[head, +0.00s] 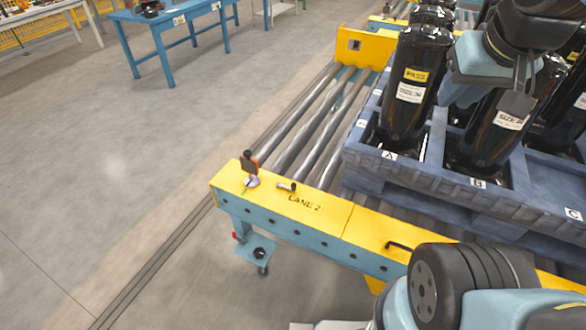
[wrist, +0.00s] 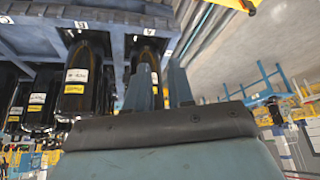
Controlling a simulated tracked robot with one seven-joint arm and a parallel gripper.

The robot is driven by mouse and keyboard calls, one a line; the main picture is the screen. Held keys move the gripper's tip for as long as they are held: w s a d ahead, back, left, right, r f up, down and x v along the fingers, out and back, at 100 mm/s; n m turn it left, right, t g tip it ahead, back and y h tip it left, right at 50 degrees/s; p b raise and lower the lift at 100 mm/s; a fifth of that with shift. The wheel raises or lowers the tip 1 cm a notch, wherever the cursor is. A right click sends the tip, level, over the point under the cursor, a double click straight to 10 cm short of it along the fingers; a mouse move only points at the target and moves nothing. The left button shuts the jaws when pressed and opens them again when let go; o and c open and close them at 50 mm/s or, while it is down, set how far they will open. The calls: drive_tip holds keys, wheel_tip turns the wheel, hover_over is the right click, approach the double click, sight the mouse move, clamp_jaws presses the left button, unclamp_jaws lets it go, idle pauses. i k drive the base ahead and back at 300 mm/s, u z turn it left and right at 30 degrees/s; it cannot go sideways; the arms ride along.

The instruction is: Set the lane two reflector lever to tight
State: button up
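The yellow beam marked LANE 2 (head: 330,215) crosses the front end of the roller lane. Near its left end stands a small dark and orange reflector (head: 249,165) on a pale base. Just right of it is a short metal lever-like piece with a dark end (head: 287,186), lying low over the beam; its marked settings are too small to read. My gripper (head: 516,103) is at the upper right, in front of a black compressor and well away from the reflector. In the wrist view my gripper (wrist: 160,90) shows two separated fingers with nothing between them. The reflector is not seen there.
Black compressors (head: 412,85) stand in a blue crate (head: 440,180) with slots labelled A, B and C, right of the reflector. A black handle (head: 398,246) sits on the beam. The floor at left is clear; a blue table (head: 180,14) stands far back.

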sight(292, 189)
drive_tip(key=z, duration=1.05)
drive_tip(key=i, duration=0.1)
drive_tip(key=u, duration=2.65)
drive_tip(key=k, duration=1.45)
drive_tip(key=z, duration=0.6)
drive_tip(key=i, duration=1)
